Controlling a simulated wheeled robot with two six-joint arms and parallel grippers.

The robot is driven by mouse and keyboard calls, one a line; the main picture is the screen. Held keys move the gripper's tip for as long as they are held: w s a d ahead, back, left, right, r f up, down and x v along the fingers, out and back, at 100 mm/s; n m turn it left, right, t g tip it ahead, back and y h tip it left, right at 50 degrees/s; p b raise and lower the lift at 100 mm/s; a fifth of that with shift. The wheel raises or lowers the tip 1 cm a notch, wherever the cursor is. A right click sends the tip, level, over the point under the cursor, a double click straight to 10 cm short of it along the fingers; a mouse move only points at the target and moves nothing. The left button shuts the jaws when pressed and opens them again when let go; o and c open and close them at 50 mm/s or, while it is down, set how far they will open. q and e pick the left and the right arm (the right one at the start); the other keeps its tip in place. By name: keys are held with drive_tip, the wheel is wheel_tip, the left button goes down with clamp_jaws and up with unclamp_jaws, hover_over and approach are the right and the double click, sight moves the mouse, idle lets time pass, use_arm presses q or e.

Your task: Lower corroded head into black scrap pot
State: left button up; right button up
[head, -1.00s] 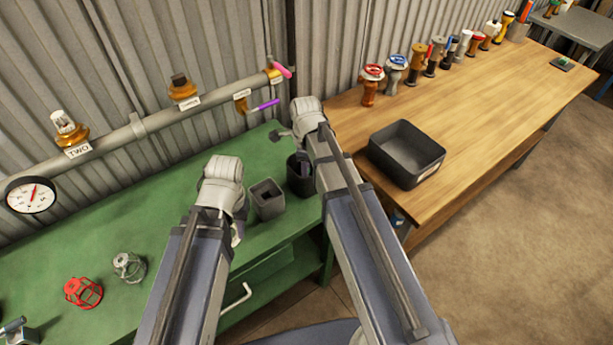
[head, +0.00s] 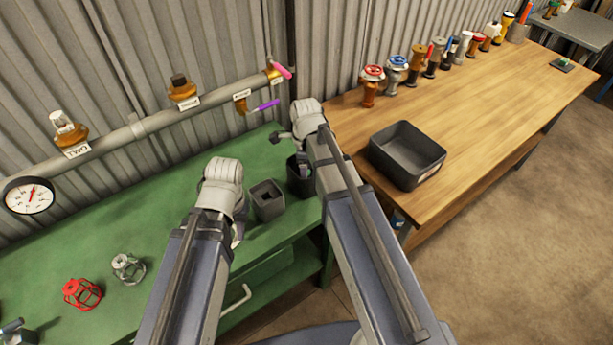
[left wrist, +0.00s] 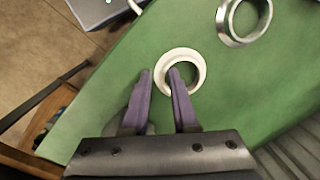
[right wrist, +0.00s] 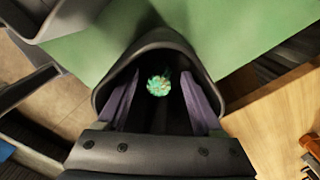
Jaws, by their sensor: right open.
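The black scrap pot (head: 298,184) stands on the green bench, right of a grey square pot. My right gripper (head: 304,170) reaches down into its mouth. In the right wrist view the fingers (right wrist: 160,100) are spread wide inside the pot's rim (right wrist: 108,82). The corroded head (right wrist: 159,86), round and speckled green, shows down in the dark pot between the fingers, apparently touching neither. My left gripper (left wrist: 160,75) is open and empty over the bench, its tips near a white ring (left wrist: 195,60). In the head view its arm mostly hides it.
The grey square pot (head: 267,207) stands between my two arms. A black bin (head: 432,172) and a row of valves are on the wooden table (head: 490,110). A pipe (head: 215,107) with labelled outlets runs behind the bench. Red (head: 80,294) and silver (head: 127,268) cages sit at left.

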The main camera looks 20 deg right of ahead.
drive_tip(key=shift+r, duration=0.1)
use_arm(q)
wheel_tip(320, 180, up, 8)
drive_tip(key=p, duration=0.7)
drive_tip(key=shift+p, duration=0.4)
use_arm(e)
wheel_tip(320, 180, up, 8)
drive_tip(key=shift+f, duration=0.15)
use_arm(q)
drive_tip(key=shift+f, duration=0.1)
